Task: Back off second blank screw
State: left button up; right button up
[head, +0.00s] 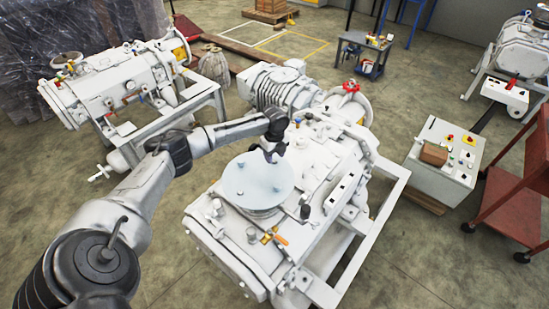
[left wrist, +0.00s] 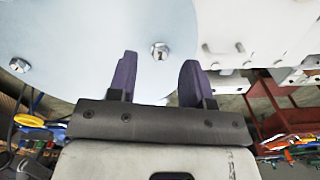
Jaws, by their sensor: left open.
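The round pale blue blank plate (head: 252,187) sits on top of the white vacuum pump (head: 225,240) in the head view. My left gripper (head: 273,156) is over the plate's far edge, pointing down. In the left wrist view the same plate (left wrist: 80,40) fills the upper left. A hex-head screw (left wrist: 160,51) on the plate appears between and slightly beyond the tips of my left gripper (left wrist: 157,68). The fingers are apart with nothing held; I cannot tell their height above the screw. Another screw (left wrist: 20,65) sits near the plate's left edge. My right gripper is not in view.
A red handwheel (head: 351,87) stands behind the plate on the pump. An orange-handled tool (head: 278,237) lies on the pump's front. A control box (head: 445,160) and a red cart (head: 510,195) stand to the right. Another pump (head: 120,85) stands at the left.

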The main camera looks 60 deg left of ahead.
pick_arm(q)
jog(key=shift+f, duration=0.95)
jog(key=shift+r, duration=0.1)
grip_shut()
